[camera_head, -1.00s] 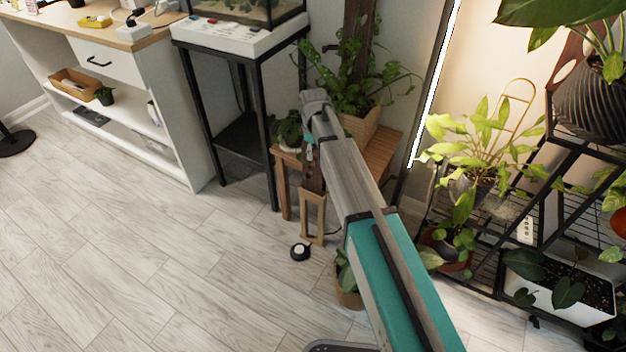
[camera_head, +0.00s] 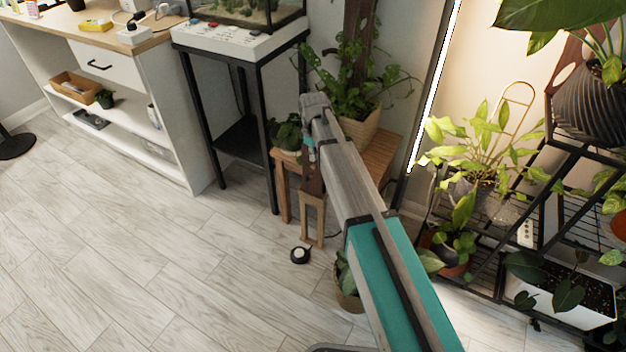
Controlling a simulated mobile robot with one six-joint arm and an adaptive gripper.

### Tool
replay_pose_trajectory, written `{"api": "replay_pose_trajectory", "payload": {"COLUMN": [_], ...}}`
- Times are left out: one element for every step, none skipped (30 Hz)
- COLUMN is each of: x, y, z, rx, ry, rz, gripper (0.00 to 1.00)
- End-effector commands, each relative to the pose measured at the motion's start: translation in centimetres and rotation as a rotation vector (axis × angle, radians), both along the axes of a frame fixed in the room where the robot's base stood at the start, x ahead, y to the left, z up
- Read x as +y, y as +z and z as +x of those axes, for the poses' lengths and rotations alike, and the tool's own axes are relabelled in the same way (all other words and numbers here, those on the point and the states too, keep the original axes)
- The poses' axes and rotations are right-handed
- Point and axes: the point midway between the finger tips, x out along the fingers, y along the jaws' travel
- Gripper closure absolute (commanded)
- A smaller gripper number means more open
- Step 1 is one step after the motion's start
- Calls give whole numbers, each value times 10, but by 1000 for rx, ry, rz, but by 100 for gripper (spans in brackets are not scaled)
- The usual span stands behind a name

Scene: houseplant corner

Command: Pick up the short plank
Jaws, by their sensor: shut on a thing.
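My arm reaches away from me to the wooden bench, and my gripper (camera_head: 311,158) points down at its front left. It is small in the picture and partly covered by my own wrist. It is shut on a dark brown piece, which I take to be the short plank (camera_head: 313,181). The plank hangs upright below the jaws, just above or against a small wooden stool (camera_head: 313,199). I cannot tell whether the plank touches the stool.
The wooden bench (camera_head: 378,157) bears a potted fern and a smaller plant (camera_head: 288,134). A black stand (camera_head: 240,138) with a tank is at left. A plant rack (camera_head: 540,215) stands at right. The left floor is clear.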

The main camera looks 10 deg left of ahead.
Motion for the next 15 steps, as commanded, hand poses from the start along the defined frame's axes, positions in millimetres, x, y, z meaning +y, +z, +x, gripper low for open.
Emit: {"api": "replay_pose_trajectory", "payload": {"x": [0, 0, 0, 0, 0, 0, 0, 0, 0, 0, 0, 0, 0, 0, 0], "y": [0, 0, 0, 0, 0, 1, 1, 2, 3, 4, 5, 6, 8, 9, 12], "z": [0, 0, 0, 0, 0, 0, 0, 0, 0, 0, 0, 0, 0, 0, 0], "rx": [0, 0, 0, 0, 0, 0, 0, 0, 0, 0, 0, 0, 0, 0, 0], "ry": [0, 0, 0, 0, 0, 0, 0, 0, 0, 0, 0, 0, 0, 0, 0], "rz": [0, 0, 0, 0, 0, 0, 0, 0, 0, 0, 0, 0, 0, 0, 0], "gripper": [100, 100, 100, 100, 100, 100, 100, 100, 100, 100, 100, 100, 100, 100, 100]}}
